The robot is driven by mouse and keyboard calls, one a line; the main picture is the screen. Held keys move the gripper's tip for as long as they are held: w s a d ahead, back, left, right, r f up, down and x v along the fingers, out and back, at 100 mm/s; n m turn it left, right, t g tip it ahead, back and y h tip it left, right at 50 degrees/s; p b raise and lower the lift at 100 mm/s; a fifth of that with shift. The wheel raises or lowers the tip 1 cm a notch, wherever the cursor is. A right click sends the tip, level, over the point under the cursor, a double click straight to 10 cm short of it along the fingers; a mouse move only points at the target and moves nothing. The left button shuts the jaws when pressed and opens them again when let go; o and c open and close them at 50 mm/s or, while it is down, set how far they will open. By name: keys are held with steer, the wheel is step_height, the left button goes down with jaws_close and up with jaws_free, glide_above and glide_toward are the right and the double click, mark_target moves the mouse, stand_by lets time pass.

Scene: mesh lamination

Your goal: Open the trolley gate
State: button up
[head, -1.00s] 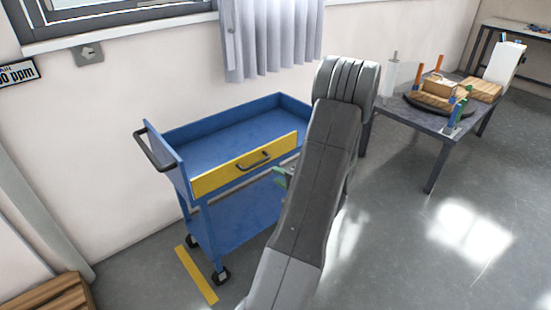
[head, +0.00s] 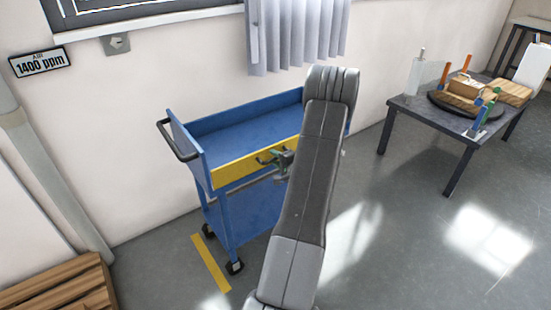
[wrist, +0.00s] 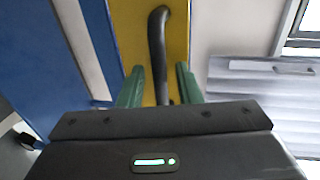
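The blue trolley (head: 226,125) stands by the wall, with the yellow gate (head: 232,172) upright along the near side of its top tray. The gate's black bar handle (wrist: 157,50) runs up the middle of the wrist view against the yellow panel (wrist: 178,38). My gripper (head: 274,158) is at the gate's handle. In the wrist view its green fingers (wrist: 159,86) are apart, one on each side of the handle, with gaps between. Part of the gate's right end is hidden behind my arm in the head view.
A dark table (head: 425,112) with a round stand and wooden blocks is at the right. A wooden pallet (head: 62,290) lies at bottom left. A yellow floor strip (head: 211,263) lies beside the trolley's wheels.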

steer(key=shift+w+a, duration=0.15)
steer(key=shift+w, duration=0.1)
jaws_close()
steer(key=shift+f+b, duration=0.25)
steer(key=shift+b, duration=0.15)
